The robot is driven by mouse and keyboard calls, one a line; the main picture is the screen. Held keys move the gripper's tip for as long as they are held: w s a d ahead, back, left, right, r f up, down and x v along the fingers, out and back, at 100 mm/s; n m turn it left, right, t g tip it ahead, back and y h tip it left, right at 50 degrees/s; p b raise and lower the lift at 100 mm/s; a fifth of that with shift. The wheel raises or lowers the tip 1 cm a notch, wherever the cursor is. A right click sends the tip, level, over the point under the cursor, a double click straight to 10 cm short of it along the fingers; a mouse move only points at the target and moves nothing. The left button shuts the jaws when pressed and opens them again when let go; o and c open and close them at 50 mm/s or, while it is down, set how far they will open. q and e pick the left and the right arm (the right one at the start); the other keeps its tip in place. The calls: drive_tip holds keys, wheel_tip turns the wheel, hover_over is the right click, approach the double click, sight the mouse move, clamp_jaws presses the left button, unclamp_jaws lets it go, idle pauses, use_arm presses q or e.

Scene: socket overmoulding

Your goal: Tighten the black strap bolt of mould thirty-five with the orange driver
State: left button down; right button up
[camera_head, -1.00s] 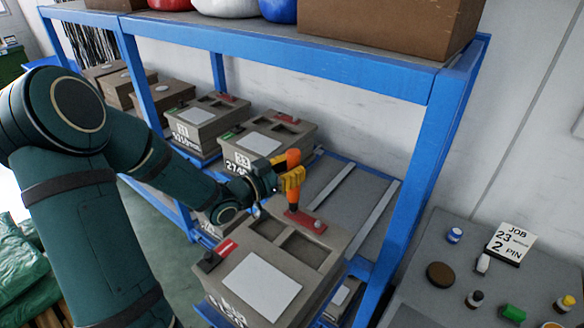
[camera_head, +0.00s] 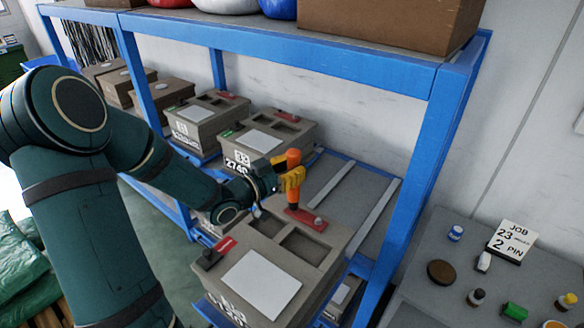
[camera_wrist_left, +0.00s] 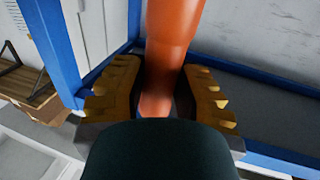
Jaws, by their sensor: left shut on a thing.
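My left gripper (camera_head: 291,180) is shut on the orange driver (camera_head: 293,158), which also fills the upper middle of the left wrist view (camera_wrist_left: 172,45). The driver is roughly upright, its lower end over or at the red strap (camera_head: 314,223) at the far edge of the nearest grey mould (camera_head: 315,258). I cannot tell whether its tip touches a bolt. A black strap (camera_head: 209,259) with a red marking sits at that mould's left edge, apart from the driver. The mould's front number is cut off and unreadable. My right gripper is out of view.
Mould 33 (camera_head: 258,162) and another mould (camera_head: 192,142) stand farther back on the blue rack (camera_head: 420,130). A rack post rises right of the driver. A grey table (camera_head: 418,300) at right holds a job sign (camera_head: 511,241) and several small containers.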

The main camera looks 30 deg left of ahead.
sight(288, 155)
use_arm(q)
drive_tip(key=shift+s+f+b, duration=0.1)
drive_tip(key=shift+f+b, duration=0.25)
drive_tip(key=shift+f, duration=0.2)
idle(1.3)
drive_tip(key=shift+r, duration=0.1)
drive_tip(key=shift+r+p, duration=1.95)
drive_tip(key=shift+r, duration=0.65)
